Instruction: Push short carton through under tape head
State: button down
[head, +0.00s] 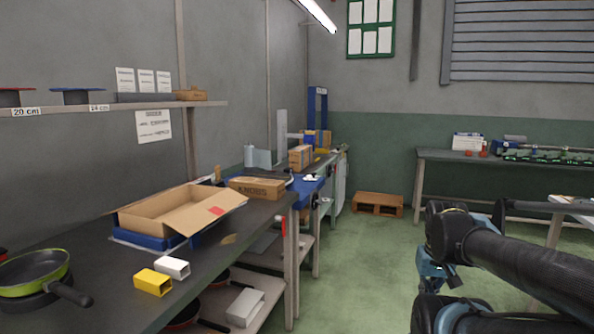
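A low closed carton (258,188) with dark lettering lies at the far end of the near bench. Beyond it a smaller brown carton (300,157) stands by a blue-topped stand. Further back, another carton (322,139) is at the foot of a tall blue frame (318,103), which looks like the tape machine. The tape head itself is too small to make out. I cannot tell which carton is the short one. My arm shows at the right, dark and bent, far from the cartons. I cannot make out my gripper's fingers.
The near bench (105,300) holds an open carton (160,207), a green pan (35,272), a yellow block (152,282) and a white block (173,267). A wooden pallet (378,203) lies on the floor. Green floor (365,270) is open between bench and arm.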

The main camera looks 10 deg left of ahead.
aim_at(301, 157)
jog(key=i, duration=3.25)
jog(key=u, duration=1.5)
